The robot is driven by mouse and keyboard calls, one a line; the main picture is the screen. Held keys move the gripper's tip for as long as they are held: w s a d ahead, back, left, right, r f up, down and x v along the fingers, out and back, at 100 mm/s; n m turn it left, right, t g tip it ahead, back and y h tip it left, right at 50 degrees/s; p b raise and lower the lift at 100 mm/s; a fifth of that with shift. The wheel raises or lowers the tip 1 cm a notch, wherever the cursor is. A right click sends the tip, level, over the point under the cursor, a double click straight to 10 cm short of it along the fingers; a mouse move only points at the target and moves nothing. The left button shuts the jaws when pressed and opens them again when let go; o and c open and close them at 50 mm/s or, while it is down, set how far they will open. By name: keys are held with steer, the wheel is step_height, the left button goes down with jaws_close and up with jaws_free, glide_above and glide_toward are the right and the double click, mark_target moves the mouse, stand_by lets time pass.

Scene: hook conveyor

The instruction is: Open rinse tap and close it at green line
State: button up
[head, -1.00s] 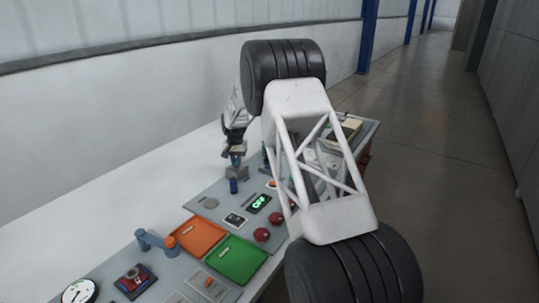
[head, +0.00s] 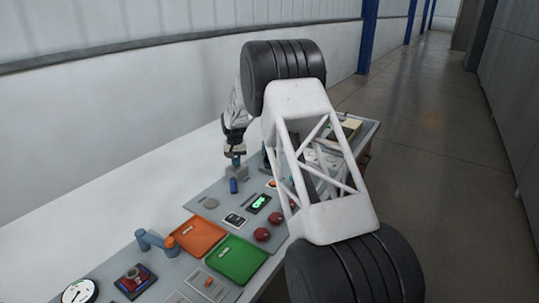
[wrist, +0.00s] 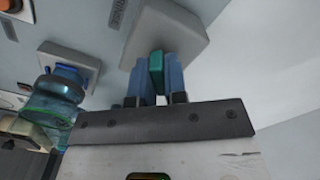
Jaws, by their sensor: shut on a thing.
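In the wrist view, the teal tap handle (wrist: 156,66) sits between the two blue fingers of my gripper (wrist: 155,74). The gripper is shut on it. The handle is in front of a grey block (wrist: 172,34) on a panel, with a label reading RINSE beside it. In the head view my gripper (head: 235,160) is at the same grey block (head: 237,173) at the back of the bench; the handle is hardly visible there.
A clear blue bottle (wrist: 60,92) stands left of my gripper, under a blue spout (wrist: 70,66). On the bench are a lit green display (head: 259,203), a blue cylinder (head: 233,186), red knobs (head: 262,234), an orange tray (head: 201,237) and a green tray (head: 236,260).

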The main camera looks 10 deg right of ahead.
steer(key=n, duration=0.6)
steer(key=shift+a, duration=0.1)
steer(key=n, duration=0.4)
steer(key=shift+n, duration=0.4)
steer(key=o, duration=1.4)
steer(key=shift+c, duration=0.2)
steer(key=shift+r, duration=0.1)
steer(key=shift+r, duration=3.4)
